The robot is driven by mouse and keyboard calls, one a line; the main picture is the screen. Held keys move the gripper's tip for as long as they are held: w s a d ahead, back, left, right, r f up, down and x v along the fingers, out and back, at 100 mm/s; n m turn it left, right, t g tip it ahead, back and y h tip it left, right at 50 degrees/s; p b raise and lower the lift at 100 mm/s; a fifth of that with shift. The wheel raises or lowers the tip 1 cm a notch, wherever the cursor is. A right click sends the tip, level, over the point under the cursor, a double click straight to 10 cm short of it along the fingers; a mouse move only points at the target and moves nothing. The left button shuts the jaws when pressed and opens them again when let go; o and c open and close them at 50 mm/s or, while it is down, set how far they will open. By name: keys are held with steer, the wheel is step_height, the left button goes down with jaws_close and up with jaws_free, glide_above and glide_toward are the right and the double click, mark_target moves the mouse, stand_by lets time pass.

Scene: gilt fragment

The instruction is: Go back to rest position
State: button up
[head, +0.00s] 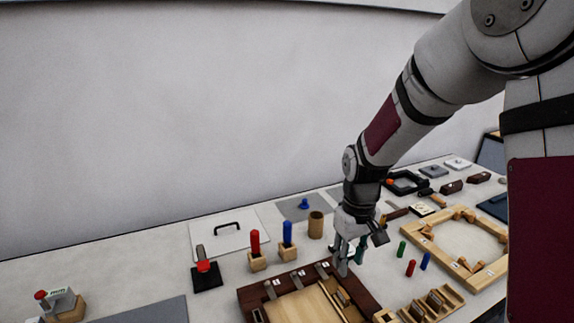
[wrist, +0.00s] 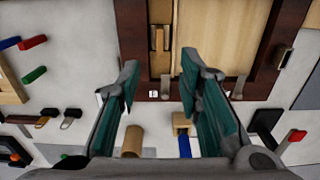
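My gripper (head: 345,250) hangs over the back edge of a dark-framed wooden board (head: 258,296) on the table. In the wrist view the two teal-padded fingers of my gripper (wrist: 160,85) stand wide apart with nothing between the tips. The board (wrist: 272,45) lies beyond the fingertips in that view, with its light wooden panel (wrist: 215,42) inside the dark frame. I cannot tell how high the gripper is above the board.
Red (head: 255,243) and blue (head: 287,234) pegs in wooden blocks and a brown cup (head: 316,225) stand left of my gripper. An octagonal wooden frame (head: 490,272) and loose red (head: 410,268), green (head: 401,249) and blue (head: 425,261) pegs lie right. A wall closes the back.

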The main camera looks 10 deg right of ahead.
steer(key=s+r+m+t, duration=0.25)
steer(key=s+r, duration=0.65)
steer(key=r, duration=0.5)
steer(key=s+r+m+t, duration=0.1)
steer(key=s+r+t, duration=0.2)
steer(key=s, duration=0.9)
step_height(320, 180, up, 3)
steer(key=shift+r, duration=0.1)
